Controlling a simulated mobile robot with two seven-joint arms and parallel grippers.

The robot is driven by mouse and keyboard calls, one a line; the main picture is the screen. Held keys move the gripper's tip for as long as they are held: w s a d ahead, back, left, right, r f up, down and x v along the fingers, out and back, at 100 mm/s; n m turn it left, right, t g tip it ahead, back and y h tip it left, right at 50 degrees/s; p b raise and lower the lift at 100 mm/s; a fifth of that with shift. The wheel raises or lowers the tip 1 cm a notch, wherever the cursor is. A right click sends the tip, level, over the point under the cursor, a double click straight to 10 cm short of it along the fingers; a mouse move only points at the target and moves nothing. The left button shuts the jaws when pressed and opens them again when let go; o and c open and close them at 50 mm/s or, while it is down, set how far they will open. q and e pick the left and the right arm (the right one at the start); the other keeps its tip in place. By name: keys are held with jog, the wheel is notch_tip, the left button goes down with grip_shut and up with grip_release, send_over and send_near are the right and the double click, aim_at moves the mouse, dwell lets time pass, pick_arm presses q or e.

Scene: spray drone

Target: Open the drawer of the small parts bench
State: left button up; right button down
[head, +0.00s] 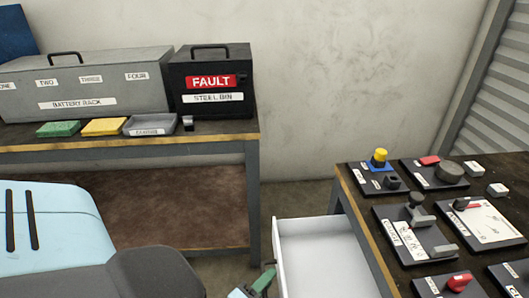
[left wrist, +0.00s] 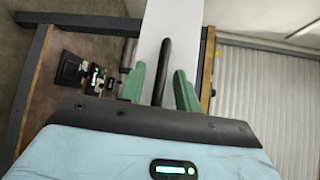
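The small parts bench (head: 352,195) is at the right in the head view. Its white drawer (head: 322,258) is pulled out, with its empty-looking interior showing. My left gripper (head: 266,279) is at the drawer's front, low in the picture. In the left wrist view the white drawer front (left wrist: 172,28) lies ahead, with its dark bar handle (left wrist: 162,70) between the two green fingers of my left gripper (left wrist: 159,86). The fingers are apart, and gaps show beside the handle. My right gripper is not in view.
Switch and knob plates (head: 414,235) cover the small parts bench top. Floor shows between the benches.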

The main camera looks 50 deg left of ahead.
pick_arm(q)
jog(key=shift+s, duration=0.25)
jog(key=b+v, duration=0.3)
jog(key=v, duration=0.4)
jog(key=shift+s, duration=0.2)
dwell(0.4)
